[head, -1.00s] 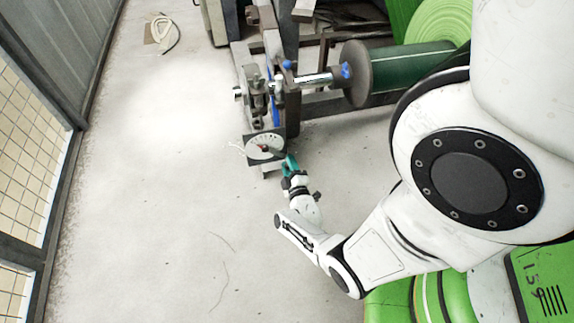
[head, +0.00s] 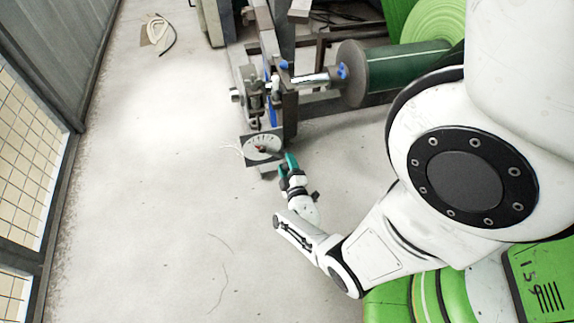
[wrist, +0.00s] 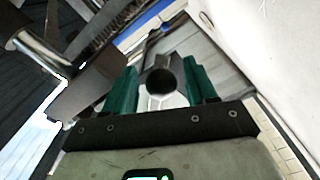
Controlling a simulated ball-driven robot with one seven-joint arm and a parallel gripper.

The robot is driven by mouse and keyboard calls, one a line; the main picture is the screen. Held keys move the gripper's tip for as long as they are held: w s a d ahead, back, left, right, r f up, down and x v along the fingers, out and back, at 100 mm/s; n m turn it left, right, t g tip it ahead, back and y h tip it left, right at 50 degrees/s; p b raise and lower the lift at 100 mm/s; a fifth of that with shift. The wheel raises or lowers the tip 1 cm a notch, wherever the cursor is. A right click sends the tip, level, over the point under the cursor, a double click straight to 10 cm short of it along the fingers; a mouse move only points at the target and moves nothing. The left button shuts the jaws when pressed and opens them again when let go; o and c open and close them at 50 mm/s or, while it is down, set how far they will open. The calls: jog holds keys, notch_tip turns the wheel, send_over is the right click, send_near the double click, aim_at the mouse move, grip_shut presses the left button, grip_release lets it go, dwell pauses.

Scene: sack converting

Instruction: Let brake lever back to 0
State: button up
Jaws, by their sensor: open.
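The brake dial (head: 262,143) is a pale scale on a dark square plate, low at the front of the machine in the head view. A small red and dark lever (head: 264,150) lies across it; its exact setting is too small to read. My gripper (head: 290,163) has teal fingers and is just right of the dial. In the wrist view my gripper (wrist: 160,88) is open, one teal finger on each side of a dark round end, apparently the lever's knob (wrist: 160,82). I cannot tell whether the fingers touch it.
The machine frame (head: 290,110) stands behind the dial, with a shaft and a dark green roll (head: 405,75) at right. A grey wall with mesh panels (head: 25,150) runs along the left. The pale floor (head: 150,210) between is clear. A coiled hose (head: 157,30) lies at the back.

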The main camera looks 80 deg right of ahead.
jog(key=p+v, duration=0.3)
jog(key=v, duration=0.7)
jog(key=shift+s+a, duration=0.2)
jog(key=shift+a, duration=0.1)
jog(key=shift+w, duration=0.1)
jog(key=w+a+n+t+y, duration=0.1)
jog(key=w+a+t+y, duration=0.3)
jog(key=w, duration=0.6)
jog(key=w+a+r+n+g+y, duration=0.1)
jog(key=w+a+r+y, duration=0.25)
jog(key=a+y, duration=0.3)
jog(key=w+a+r+n+g+y, duration=0.1)
jog(key=w+a+r+y, duration=0.1)
jog(key=w+a+y, duration=0.4)
jog(key=s+a+r+m+g, duration=0.1)
jog(key=s+a+r+g, duration=0.25)
jog(key=s+r, duration=0.3)
jog(key=s+a+r+m+g, duration=0.2)
jog(key=s+r+g, duration=0.2)
jog(key=s+r, duration=0.25)
notch_tip(320, 180, up, 24)
jog(key=p, duration=2.5)
jog(key=shift+s, duration=0.3)
jog(key=shift+r, duration=0.1)
